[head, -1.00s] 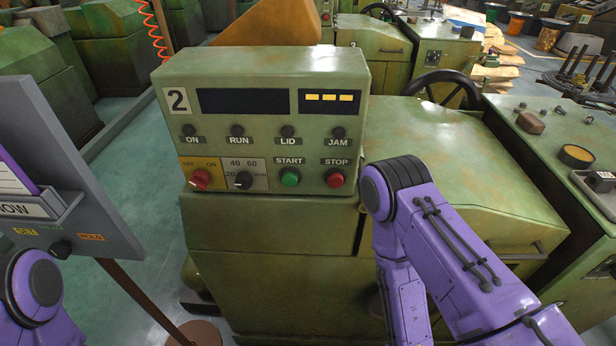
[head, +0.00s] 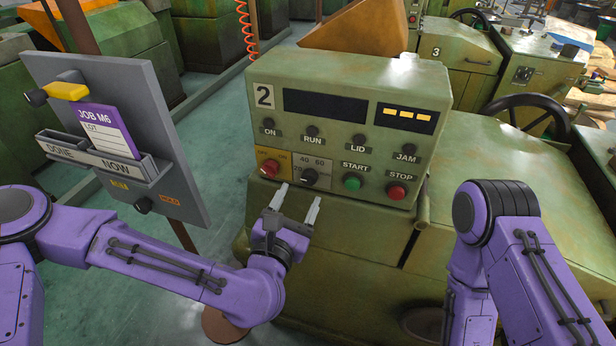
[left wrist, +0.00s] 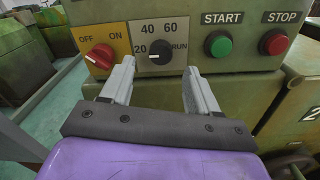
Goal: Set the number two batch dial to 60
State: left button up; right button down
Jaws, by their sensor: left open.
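The number two machine's panel (head: 345,110) carries the batch dial (head: 309,177), a black knob on a grey plate marked 20, 40, 60 and RUN. My left gripper (head: 297,197) is open and empty just in front of and below the dial. In the left wrist view its fingertips (left wrist: 160,70) stand left and right of the dial's lower side, apart from it. My right gripper is out of view; only the right arm shows.
A red OFF/ON knob (left wrist: 100,57) sits close left of the dial. Green START (left wrist: 218,44) and red STOP (left wrist: 274,42) buttons sit to its right. A grey job board (head: 120,130) with a purple card stands at left. Green machine housing lies below the panel.

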aim_at(308, 181)
pick_arm(q)
jog(key=p+x, duration=0.1)
jog(key=x, duration=0.4)
jog(key=shift+d+r+p, duration=0.1)
jog(key=shift+r+p, duration=0.05)
jog(key=shift+p, duration=0.2)
jog(key=shift+w+d, duration=0.15)
jog(key=shift+w, duration=0.35)
jog(key=c, duration=1)
jog(key=shift+c, duration=0.2)
